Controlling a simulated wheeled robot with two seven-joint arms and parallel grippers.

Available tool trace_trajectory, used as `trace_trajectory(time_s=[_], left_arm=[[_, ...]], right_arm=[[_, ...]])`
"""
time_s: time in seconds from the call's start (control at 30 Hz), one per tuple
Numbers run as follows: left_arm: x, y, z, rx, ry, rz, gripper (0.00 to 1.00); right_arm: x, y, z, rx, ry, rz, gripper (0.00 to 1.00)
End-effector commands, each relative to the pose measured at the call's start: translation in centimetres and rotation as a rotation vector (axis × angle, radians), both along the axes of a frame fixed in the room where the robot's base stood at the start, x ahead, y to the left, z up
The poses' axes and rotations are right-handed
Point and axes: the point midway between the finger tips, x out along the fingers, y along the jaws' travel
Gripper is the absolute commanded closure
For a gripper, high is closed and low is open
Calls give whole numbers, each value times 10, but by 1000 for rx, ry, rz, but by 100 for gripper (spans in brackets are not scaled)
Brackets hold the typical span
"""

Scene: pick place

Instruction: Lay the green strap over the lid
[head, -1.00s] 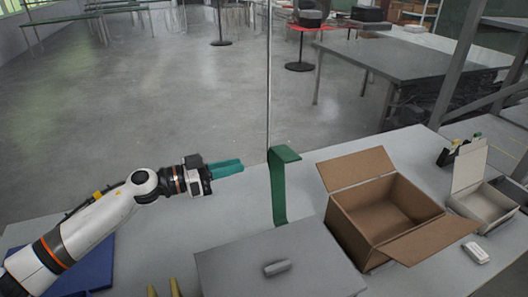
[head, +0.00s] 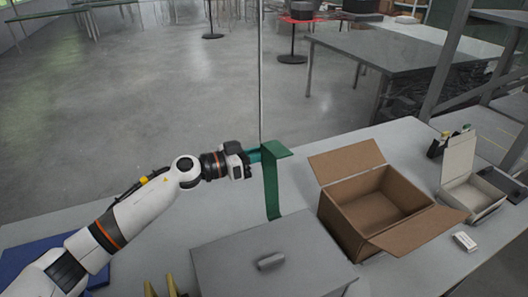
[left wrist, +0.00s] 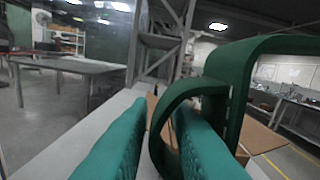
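The green strap (head: 271,185) stands on the table behind the grey box, its top bent over to the right. In the left wrist view the strap (left wrist: 240,90) looms large and curves close around the right finger; part of it shows between the fingers. My left gripper (head: 256,157) has teal fingers and reaches to the strap's upper part, where the strap hides the fingertips. The fingers (left wrist: 150,145) are apart, and I see no firm grip on the strap. The grey lid (head: 225,262) with its small handle (head: 271,261) lies flat at the front. My right gripper is out of view.
An open cardboard box (head: 375,205) stands right of the strap with flaps spread. A small open white box (head: 460,175) and a small white item (head: 465,241) lie farther right. A blue tray (head: 30,262) is at the left under my arm. Yellow prongs (head: 160,285) stick up left of the lid.

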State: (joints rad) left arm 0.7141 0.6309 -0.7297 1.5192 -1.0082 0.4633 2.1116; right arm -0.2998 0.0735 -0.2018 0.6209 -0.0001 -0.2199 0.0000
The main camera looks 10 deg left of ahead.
Motion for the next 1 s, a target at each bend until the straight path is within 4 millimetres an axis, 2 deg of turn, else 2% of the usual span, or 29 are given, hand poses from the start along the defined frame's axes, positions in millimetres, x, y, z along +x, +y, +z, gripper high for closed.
trace_trajectory(time_s=[0.03, 0.1, 0.47, 0.67, 1.0], left_arm=[[0, 0, 0, 0, 0, 0, 91], [0, 0, 0, 0, 0, 0, 100], [-2, -1, 4, 8, -13, -1, 100], [-14, -9, 16, 49, -72, -1, 100], [-52, -34, 31, 186, -275, -2, 100]], right_arm=[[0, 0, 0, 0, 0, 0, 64], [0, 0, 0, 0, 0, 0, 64], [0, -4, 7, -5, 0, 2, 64], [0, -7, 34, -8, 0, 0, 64], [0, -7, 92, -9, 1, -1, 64]])
